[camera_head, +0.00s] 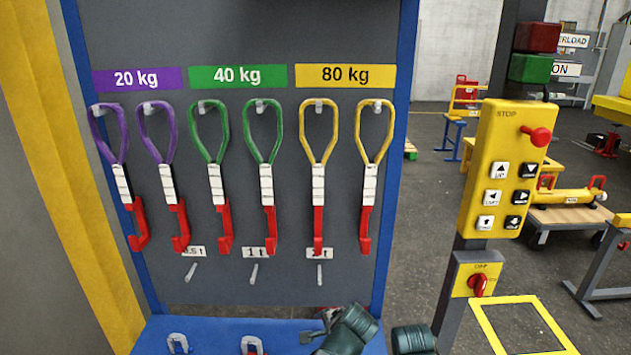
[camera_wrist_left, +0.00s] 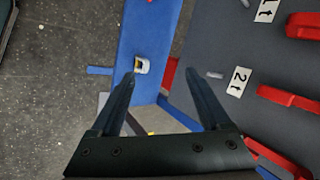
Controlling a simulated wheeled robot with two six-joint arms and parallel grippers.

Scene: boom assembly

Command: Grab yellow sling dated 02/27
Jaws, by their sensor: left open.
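Two yellow slings hang from pegs under the yellow "80 kg" label (camera_head: 345,76) on the grey board: a left one (camera_head: 302,133) and a right one (camera_head: 357,133). Each has a yellow loop, a white tag and a red hook below. The tag dates are too small to read. My left gripper (camera_head: 312,328) is low in the head view, below the board's small pegs and apart from the slings. In the left wrist view its two fingers (camera_wrist_left: 160,74) are spread and empty. Red hooks (camera_wrist_left: 290,98) show to its right there. My right gripper is not visible.
Purple slings (camera_head: 140,124) and green slings (camera_head: 191,125) hang to the left. A blue ledge (camera_head: 215,328) holds shackles (camera_head: 178,343) below the board. Small pegs (camera_head: 254,274) stick out. A yellow control box (camera_head: 505,150) on a post stands right of the board.

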